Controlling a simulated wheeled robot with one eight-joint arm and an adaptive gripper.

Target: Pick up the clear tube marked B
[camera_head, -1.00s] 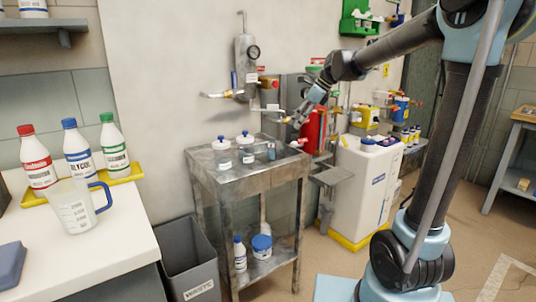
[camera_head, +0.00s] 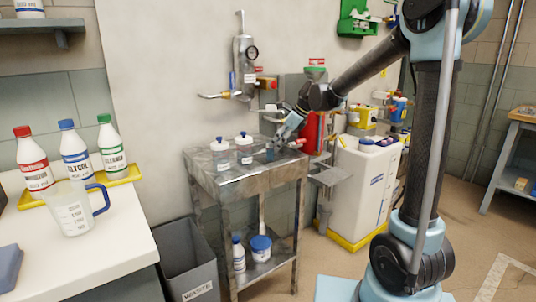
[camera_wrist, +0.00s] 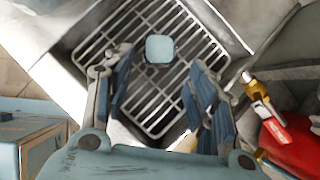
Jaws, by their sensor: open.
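A small bluish clear tube (camera_head: 270,153) stands upright on the top of the metal stand (camera_head: 236,178), right of two blue-capped bottles. I cannot read a B on it. My gripper (camera_head: 279,144) is above and close beside it, pointing down. In the wrist view, a pale blue rounded square (camera_wrist: 159,49), seemingly the tube's top, lies over a wire grate between the tips of my open gripper (camera_wrist: 160,72). The fingers are apart and nothing is held. I cannot tell how far below the tips the tube stands.
A wall-mounted gauge cylinder (camera_head: 245,65) with a pipe hangs behind. A red container (camera_head: 313,132) and a white cabinet (camera_head: 365,180) stand to the right. A waste bin (camera_head: 188,262) is below left.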

